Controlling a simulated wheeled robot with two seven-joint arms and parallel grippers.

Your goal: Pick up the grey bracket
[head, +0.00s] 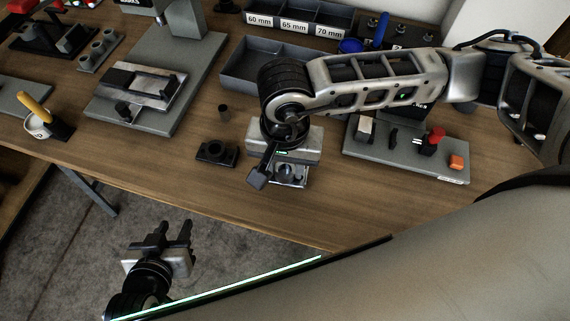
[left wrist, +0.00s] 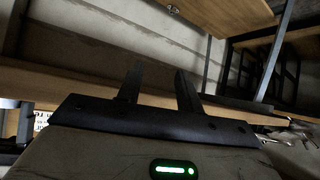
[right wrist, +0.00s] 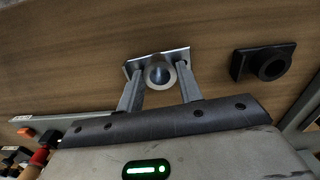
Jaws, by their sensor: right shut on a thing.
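The grey bracket (right wrist: 158,72) is a metal plate with a round ring, seen between the fingers of my right gripper (right wrist: 158,88) in the right wrist view. My right gripper is shut on it, a finger at each side. In the head view the bracket (head: 291,180) shows partly below my right gripper (head: 274,172), at the table's front part; the wrist hides much of it. I cannot tell if it touches the table. My left gripper (head: 173,236) is open and empty, off the table's front edge; its spread fingers show in the left wrist view (left wrist: 160,88).
A black bracket (head: 216,152) lies left of my right gripper, with a small dark cylinder (head: 223,111) behind it. A grey board with red and orange parts (head: 408,158) lies to the right. A grey press (head: 155,85) and divided bins (head: 300,18) stand behind.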

